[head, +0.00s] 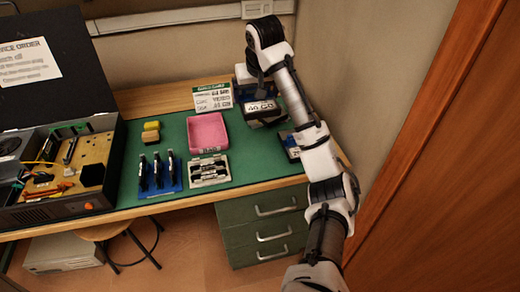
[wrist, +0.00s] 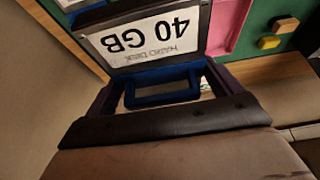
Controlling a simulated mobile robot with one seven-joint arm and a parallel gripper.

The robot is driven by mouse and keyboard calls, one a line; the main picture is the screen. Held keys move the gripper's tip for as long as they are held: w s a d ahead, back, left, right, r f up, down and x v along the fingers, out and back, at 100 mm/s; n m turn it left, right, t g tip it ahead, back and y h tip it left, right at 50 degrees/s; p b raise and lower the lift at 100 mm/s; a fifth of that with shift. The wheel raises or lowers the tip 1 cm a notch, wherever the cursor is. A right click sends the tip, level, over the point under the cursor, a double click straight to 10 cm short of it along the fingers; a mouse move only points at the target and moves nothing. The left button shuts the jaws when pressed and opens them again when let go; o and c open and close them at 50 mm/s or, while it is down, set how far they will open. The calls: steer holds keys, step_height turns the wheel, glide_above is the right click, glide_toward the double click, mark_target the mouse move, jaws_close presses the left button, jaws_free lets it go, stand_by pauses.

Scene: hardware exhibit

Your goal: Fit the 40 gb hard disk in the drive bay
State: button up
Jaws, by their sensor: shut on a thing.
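The 40 GB hard disk (head: 262,107) is a dark block with a white label, at the right back of the green bench mat. In the wrist view the disk (wrist: 140,32) shows its label upside down, with a blue frame-like part (wrist: 162,88) nearer the camera. My gripper (head: 256,90) is shut on the disk, with dark fingers on either side of it. I cannot tell whether the disk touches the mat. The open computer case (head: 65,208) stands at the far left. I cannot make out for certain which part inside is the drive bay.
Between disk and case are a pink tray (head: 207,133), a blue rack (head: 160,181) of dark tools, a grey tray (head: 209,172) and yellow blocks (head: 151,132). A label card (head: 212,97) stands behind. Another labelled block (head: 290,146) lies at the right edge, beside my arm.

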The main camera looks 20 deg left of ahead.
steer(key=shift+s, duration=0.15)
steer(key=shift+f, duration=0.2)
steer(key=b, duration=0.2)
glide_above(256, 151)
steer(key=f, duration=0.9)
steer(key=s+f, duration=0.1)
steer(key=f, duration=0.4)
steer(key=shift+d+f, duration=0.1)
steer(key=shift+d, duration=0.25)
steer(key=shift+f+p, duration=0.75)
steer(key=shift+f, duration=1.7)
steer(key=shift+f, duration=0.2)
steer(key=o, duration=0.5)
steer(key=shift+f+b, duration=0.25)
steer(key=shift+b, duration=0.55)
